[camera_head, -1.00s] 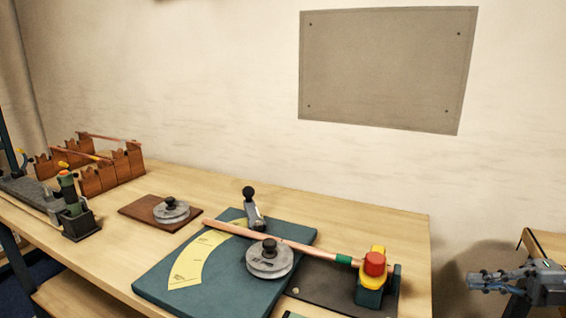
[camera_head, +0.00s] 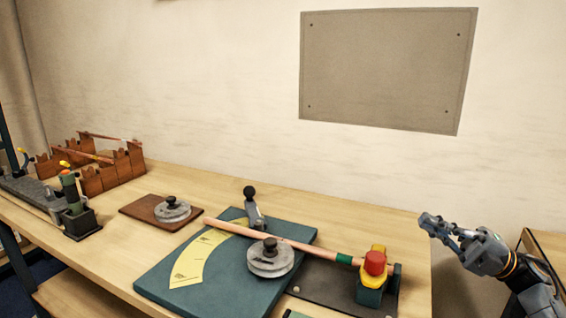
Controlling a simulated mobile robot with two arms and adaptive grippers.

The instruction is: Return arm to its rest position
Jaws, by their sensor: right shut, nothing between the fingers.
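My right gripper (camera_head: 432,222) is at the right of the head view, just off the right end of the workbench. Its fingers are shut with nothing between them, and it points left. It is apart from the copper tube (camera_head: 285,241), which lies across the teal bending board (camera_head: 165,273) between a grey round former (camera_head: 270,258) and a lever with a black knob (camera_head: 252,206). The tube's right end is at a yellow and red clamp (camera_head: 374,263). My left gripper is not in view.
A wooden rack (camera_head: 112,172) with copper tubes stands at the far left, behind a green and black tool (camera_head: 75,205). A brown board (camera_head: 150,211) carries a second round former. Another wooden surface (camera_head: 540,240) is at the right edge. A grey panel (camera_head: 385,70) hangs on the wall.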

